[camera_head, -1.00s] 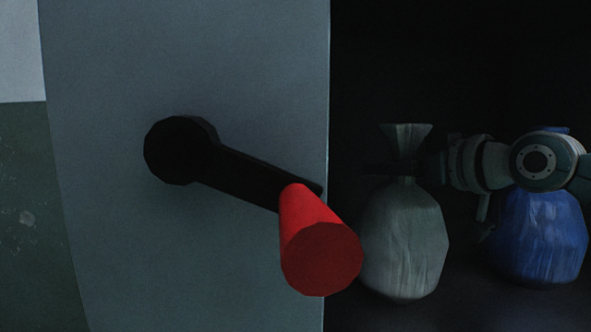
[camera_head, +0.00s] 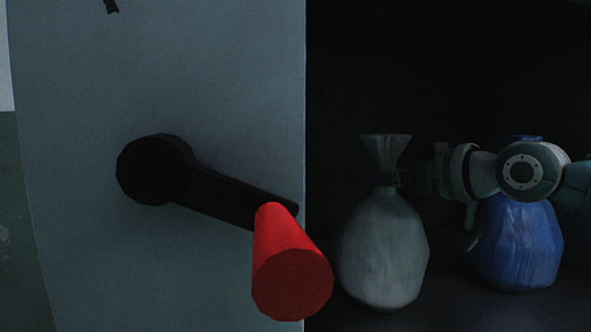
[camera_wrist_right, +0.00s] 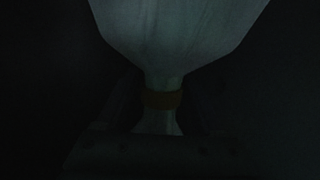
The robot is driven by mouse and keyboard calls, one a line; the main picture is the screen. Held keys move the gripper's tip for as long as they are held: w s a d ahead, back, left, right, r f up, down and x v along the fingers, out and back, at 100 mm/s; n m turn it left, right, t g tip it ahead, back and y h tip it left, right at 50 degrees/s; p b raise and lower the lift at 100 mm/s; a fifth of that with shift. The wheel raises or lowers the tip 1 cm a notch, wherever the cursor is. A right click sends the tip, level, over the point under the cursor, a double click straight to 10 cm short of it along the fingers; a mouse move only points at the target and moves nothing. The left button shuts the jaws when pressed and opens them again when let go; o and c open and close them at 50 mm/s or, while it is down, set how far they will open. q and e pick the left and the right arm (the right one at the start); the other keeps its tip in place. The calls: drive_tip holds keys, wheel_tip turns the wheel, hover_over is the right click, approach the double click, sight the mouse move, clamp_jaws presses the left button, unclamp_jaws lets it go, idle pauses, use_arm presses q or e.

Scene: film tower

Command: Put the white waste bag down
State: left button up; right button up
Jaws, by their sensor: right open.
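The white waste bag (camera_head: 385,250) stands upright on a dark floor, its gathered top flaring above a tied neck. In the right wrist view the white bag (camera_wrist_right: 180,30) shows with a brownish tie (camera_wrist_right: 162,99) around its neck. My right gripper (camera_head: 405,178) is open, just right of the neck in the head view. In the wrist view its dark fingers lie about the neck, but whether they touch it is too dark to tell. My left gripper is not in view.
A blue bag (camera_head: 520,245) stands to the right, partly behind my right arm. A grey panel (camera_head: 230,80) fills the left, with a black crank (camera_head: 155,170) and red handle (camera_head: 290,280) in front of the white bag's left side. The space behind is dark.

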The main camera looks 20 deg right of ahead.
use_arm(q)
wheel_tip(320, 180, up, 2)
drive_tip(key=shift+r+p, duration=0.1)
drive_tip(key=shift+p, duration=0.85)
use_arm(e)
drive_tip(key=v, duration=1.1)
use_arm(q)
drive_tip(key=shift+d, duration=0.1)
